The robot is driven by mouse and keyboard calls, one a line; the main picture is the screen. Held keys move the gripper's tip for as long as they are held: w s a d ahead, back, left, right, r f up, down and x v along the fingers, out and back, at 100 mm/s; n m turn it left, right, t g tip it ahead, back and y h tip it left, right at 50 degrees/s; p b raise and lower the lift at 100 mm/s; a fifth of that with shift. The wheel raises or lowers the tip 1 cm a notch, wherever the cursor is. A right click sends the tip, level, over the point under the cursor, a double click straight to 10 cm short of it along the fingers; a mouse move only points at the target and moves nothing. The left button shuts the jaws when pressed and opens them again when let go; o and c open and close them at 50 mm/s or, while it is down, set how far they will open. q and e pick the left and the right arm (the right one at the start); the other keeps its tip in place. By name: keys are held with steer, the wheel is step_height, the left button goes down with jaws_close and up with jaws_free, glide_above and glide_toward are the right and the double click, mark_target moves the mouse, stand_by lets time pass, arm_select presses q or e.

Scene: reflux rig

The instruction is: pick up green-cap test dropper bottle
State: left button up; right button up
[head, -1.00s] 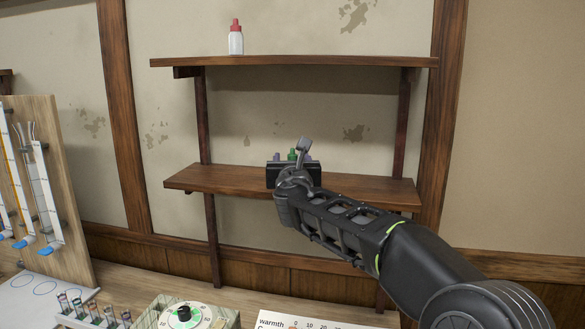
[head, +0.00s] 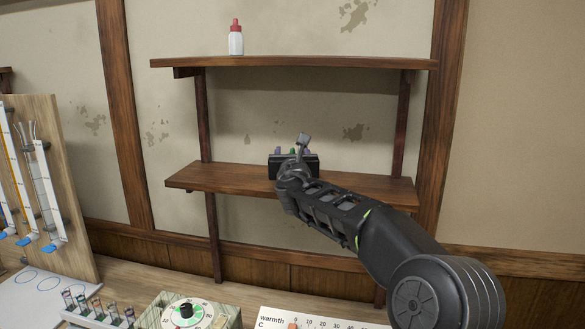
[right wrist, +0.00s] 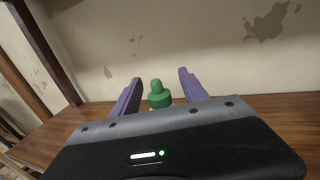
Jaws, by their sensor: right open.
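The green-cap bottle shows in the right wrist view as its green cap (right wrist: 159,97), upright between the two purple fingers of my right gripper (right wrist: 160,78). Its body is mostly hidden behind the gripper housing. In the head view my right gripper (head: 292,152) is at the lower shelf (head: 215,178), with only a bit of green showing between the fingers. The gripper is open, with a gap on each side of the cap. I cannot tell how deep the bottle sits between the fingers. My left gripper is not in view.
A white bottle with a red cap (head: 236,40) stands on the upper shelf (head: 310,63). The lower shelf is bare on both sides of my gripper. Below are a test tube rack (head: 100,313), a dial box (head: 187,311) and a warmth scale card (head: 318,318).

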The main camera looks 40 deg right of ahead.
steer(key=c, duration=1)
steer(key=shift+o, duration=0.2)
steer(key=shift+s+a+r, duration=0.15)
steer(key=shift+a+r, duration=0.05)
steer(key=shift+r, duration=0.2)
steer(key=shift+c, duration=0.3)
step_height(320, 180, up, 7)
steer(key=shift+f+p, duration=0.2)
steer(key=shift+p, duration=0.75)
steer(key=shift+c, duration=0.2)
steer(key=s+a+b, duration=0.6)
steer(key=s+a, duration=0.6)
steer(key=a, duration=0.3)
steer(key=shift+s+a+f, duration=0.15)
steer(key=shift+f, duration=0.05)
